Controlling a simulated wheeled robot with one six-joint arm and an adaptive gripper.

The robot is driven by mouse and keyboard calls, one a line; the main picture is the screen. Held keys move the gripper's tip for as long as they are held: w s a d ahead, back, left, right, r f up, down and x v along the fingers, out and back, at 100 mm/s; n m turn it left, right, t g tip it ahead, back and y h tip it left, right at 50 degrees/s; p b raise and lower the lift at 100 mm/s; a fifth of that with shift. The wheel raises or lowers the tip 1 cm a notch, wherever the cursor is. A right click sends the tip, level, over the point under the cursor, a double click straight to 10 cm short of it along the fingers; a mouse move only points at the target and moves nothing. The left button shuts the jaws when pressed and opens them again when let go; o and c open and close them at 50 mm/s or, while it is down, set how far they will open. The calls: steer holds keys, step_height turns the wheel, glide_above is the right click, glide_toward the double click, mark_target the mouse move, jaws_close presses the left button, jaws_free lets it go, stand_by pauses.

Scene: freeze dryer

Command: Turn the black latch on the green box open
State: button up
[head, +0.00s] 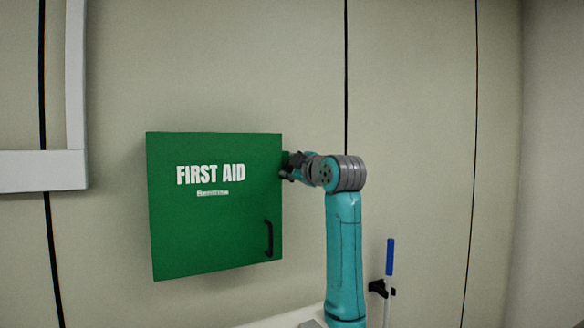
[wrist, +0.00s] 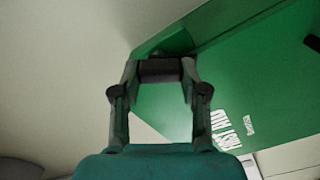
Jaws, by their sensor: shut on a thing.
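The green first aid box (head: 210,220) hangs on the wall, its front closed, with white lettering. My gripper (head: 287,166) is at the box's right side, near the upper edge. In the wrist view the fingers of my gripper (wrist: 160,75) are shut on the black latch (wrist: 160,68), a short dark bar between the fingertips against the green box (wrist: 240,85). In the head view the latch is hidden by or lost against the dark gripper. How far the latch is turned cannot be told.
A black handle (head: 268,240) sits low on the right of the box front. A white frame (head: 40,170) is on the wall at left. A blue-handled tool (head: 390,257) stands upright at right, near a black holder. The wall right of my arm is mostly bare.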

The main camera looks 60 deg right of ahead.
steer(key=n, duration=0.6)
steer(key=shift+f, duration=0.15)
steer(key=shift+n, duration=0.3)
steer(key=o, duration=1.1)
steer(key=shift+o, duration=0.2)
steer(key=shift+a, duration=0.1)
steer(key=v, duration=1.2)
steer(key=shift+w+f, duration=0.1)
